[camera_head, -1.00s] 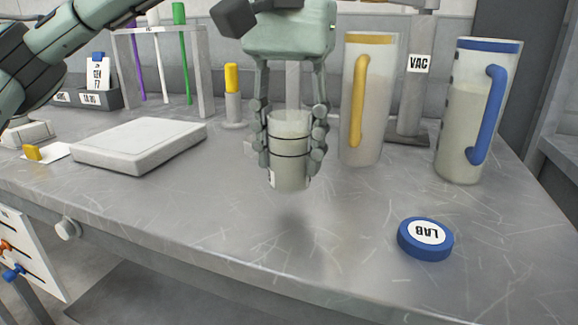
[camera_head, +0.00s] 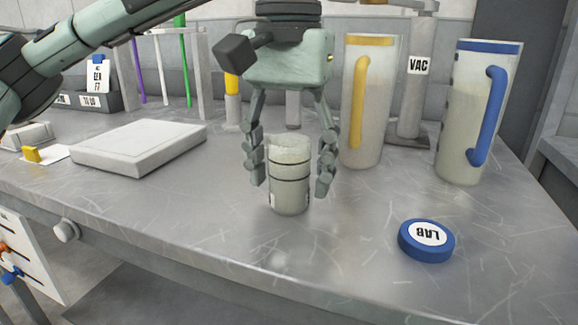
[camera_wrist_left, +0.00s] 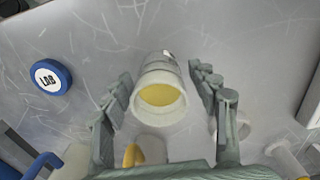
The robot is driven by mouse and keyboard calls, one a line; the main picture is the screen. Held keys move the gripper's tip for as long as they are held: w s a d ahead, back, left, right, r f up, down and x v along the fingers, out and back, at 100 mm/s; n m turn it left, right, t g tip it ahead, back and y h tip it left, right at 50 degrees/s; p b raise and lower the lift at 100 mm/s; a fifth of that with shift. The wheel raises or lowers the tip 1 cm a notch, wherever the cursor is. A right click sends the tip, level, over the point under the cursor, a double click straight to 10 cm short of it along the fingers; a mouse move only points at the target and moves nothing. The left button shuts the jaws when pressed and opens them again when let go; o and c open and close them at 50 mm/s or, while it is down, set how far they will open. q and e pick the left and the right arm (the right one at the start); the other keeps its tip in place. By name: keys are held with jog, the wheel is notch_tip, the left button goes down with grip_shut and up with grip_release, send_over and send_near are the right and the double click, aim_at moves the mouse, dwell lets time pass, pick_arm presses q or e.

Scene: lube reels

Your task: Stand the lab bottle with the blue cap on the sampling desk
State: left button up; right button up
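The lab bottle (camera_head: 289,180) is a clear cup-like bottle with dark rings, standing upright and uncapped on the sampling desk (camera_head: 340,235). In the left wrist view the bottle (camera_wrist_left: 160,95) shows yellowish contents through its open mouth. My right gripper is not in view.
A yellow-handled jug (camera_head: 374,125) and a blue-handled jug (camera_head: 465,130) stand behind to the right. A flat pale plate (camera_head: 140,147) lies to the left, with a rack (camera_head: 205,75) behind it. The desk's front middle is clear.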

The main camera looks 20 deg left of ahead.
pick_arm(q)
jog(key=shift+r, duration=0.1)
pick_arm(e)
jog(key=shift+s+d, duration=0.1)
pick_arm(q)
notch_tip(320, 180, up, 4)
jog(key=shift+p, duration=0.4)
notch_tip(320, 180, up, 8)
jog(key=p, duration=0.2)
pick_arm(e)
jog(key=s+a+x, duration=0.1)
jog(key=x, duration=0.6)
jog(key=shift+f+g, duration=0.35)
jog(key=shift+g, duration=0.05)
